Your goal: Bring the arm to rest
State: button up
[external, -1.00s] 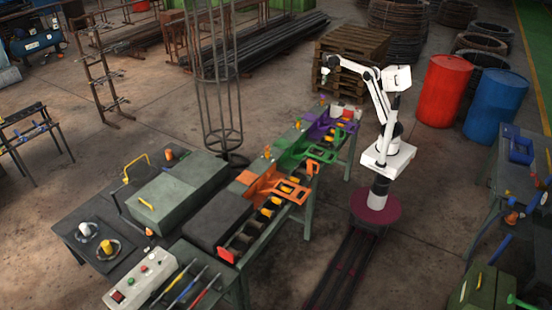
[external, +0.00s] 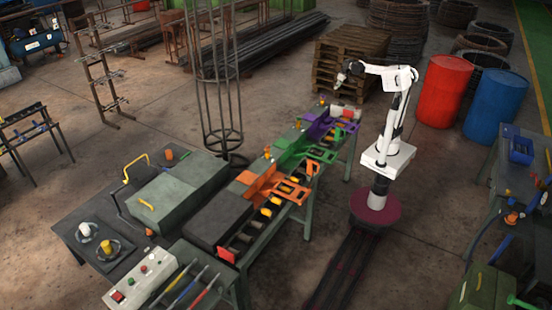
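My white arm stands on its round dark-red base on the floor rail, to the right of the long workbench (external: 262,250). The upper arm rises from the base and the forearm reaches left. My gripper (external: 342,80) hangs at the forearm's left end, in front of the wooden pallets and above the far end of the bench. It appears clear of the bench and everything on it. The fingers are too small to tell whether they are open or shut. No held object can be made out.
The bench carries orange (external: 262,180), green (external: 292,150) and purple (external: 318,124) fixtures. Wooden pallets (external: 352,50) are stacked behind the arm. Red (external: 444,90) and blue (external: 496,103) drums stand to its right. The dark rail (external: 342,268) runs toward the front, with bare floor beside it.

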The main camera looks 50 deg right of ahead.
jog(key=s+a+f+t, duration=0.1)
jog(key=s+a+f, duration=0.1)
jog(key=s+f, duration=0.2)
jog(key=s+a+f+t, duration=0.1)
jog(key=s+f, duration=0.3)
jog(key=s, duration=0.7)
jog(key=s+a+f+m+t, duration=0.1)
jog(key=s+a+f, duration=0.3)
jog(key=s, duration=0.3)
jog(key=shift+s, duration=0.15)
jog(key=shift+o, duration=0.4)
dwell(0.5)
